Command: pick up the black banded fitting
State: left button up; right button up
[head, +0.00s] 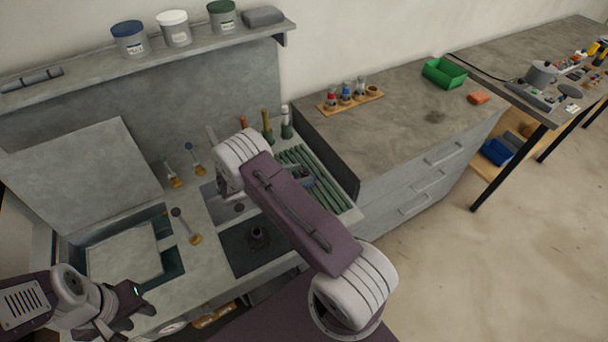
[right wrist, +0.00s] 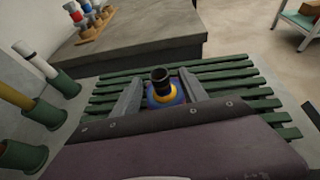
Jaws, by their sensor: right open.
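A fitting (right wrist: 161,82) with a black tubular top, a yellow band and a blue lower part stands at the green slatted rack in the right wrist view. My right gripper (right wrist: 160,76) is open, with one finger on each side of the fitting and a visible gap to it. The fitting's lower end is hidden behind the gripper body. In the head view my right arm covers most of this spot. Another dark fitting (head: 258,236) stands on a dark green mat left of my right arm. My left gripper (head: 142,300) is low at the left, away from both; its jaw gap is unclear.
The green slatted rack (right wrist: 235,75) lies under my right gripper. Green holders with upright handles (right wrist: 62,82) stand to its left. A grey counter (head: 400,110) carries a wooden rack of small bottles (head: 350,99) and a green bin (head: 444,73). A raised lid (head: 85,175) stands at the left.

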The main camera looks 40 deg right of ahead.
aim_at(312, 172)
jog(key=p+x, duration=0.1)
jog(key=x, duration=0.4)
jog(key=shift+d+f, duration=0.25)
jog(key=shift+a+r, duration=0.1)
jog(key=shift+r, duration=0.05)
jog(key=c, duration=0.5)
grip_shut()
